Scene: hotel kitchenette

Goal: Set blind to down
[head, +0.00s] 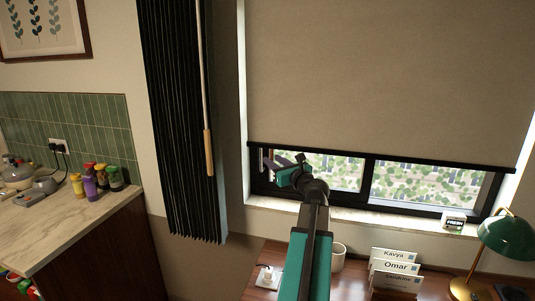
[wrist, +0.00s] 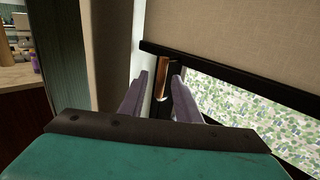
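The beige roller blind (head: 390,70) covers the upper part of the window and ends in a black bottom bar (head: 420,160). A strip of glass shows below the bar. In the wrist view the blind (wrist: 245,30) fills the upper right, with its bar (wrist: 230,80) slanting across. My gripper (head: 282,160) is at the left end of the bar, in front of the window. In the wrist view its purple fingers (wrist: 170,72) are apart, with a slim brown handle (wrist: 163,75) showing between or just beyond them. I cannot tell whether they touch it.
A black pleated curtain (head: 180,120) with a wooden rod (head: 208,150) hangs left of the window. Below are the sill (head: 400,222), a desk with a white mug (head: 338,257), name cards (head: 395,268) and a green lamp (head: 508,238). A counter (head: 60,215) stands at left.

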